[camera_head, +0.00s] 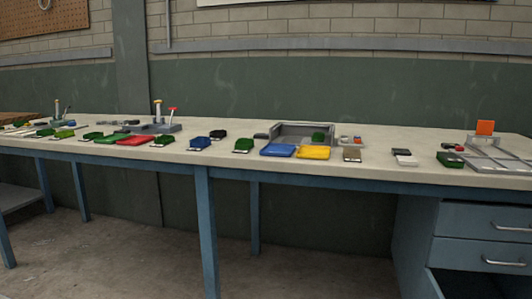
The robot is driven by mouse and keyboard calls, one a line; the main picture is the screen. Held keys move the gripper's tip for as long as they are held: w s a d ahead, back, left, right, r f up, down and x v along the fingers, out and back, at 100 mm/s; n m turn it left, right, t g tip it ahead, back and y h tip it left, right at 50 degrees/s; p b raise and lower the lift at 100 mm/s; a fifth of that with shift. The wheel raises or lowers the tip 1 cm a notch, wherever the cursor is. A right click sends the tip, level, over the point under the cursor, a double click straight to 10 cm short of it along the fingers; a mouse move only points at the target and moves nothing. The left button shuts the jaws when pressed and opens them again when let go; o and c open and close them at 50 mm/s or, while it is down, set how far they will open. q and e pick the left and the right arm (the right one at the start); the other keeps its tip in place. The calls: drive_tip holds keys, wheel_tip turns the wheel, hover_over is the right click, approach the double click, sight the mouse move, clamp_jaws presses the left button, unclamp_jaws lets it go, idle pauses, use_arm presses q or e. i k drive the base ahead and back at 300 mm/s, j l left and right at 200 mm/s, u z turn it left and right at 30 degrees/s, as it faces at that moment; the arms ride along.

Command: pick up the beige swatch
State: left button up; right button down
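A small beige-brown swatch (352,155) lies flat near the front edge of the long workbench (375,172), right of the yellow piece. It looks like the beige swatch, though its shade is a dull brown at this size. A pale label seems to show at its front edge. Neither of my grippers is in the head view, and nothing touches the swatch.
A yellow piece (313,152) and a blue piece (278,150) lie left of the swatch. A grey tray (283,131) stands behind. White and black pieces (404,157) lie to the right. A grey rack (490,156) with an orange square (485,127) stands farther right.

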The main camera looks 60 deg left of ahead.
sight(350, 155)
drive_tip(key=i+j+u, duration=0.15)
drive_tip(key=u, duration=0.35)
drive_tip(key=i+j+u, duration=0.25)
drive_tip(key=u, duration=0.25)
drive_tip(key=i+j+u, duration=0.1)
drive_tip(key=i+u, duration=0.15)
drive_tip(key=u, duration=0.25)
drive_tip(key=i+u, duration=0.15)
drive_tip(key=i, duration=0.6)
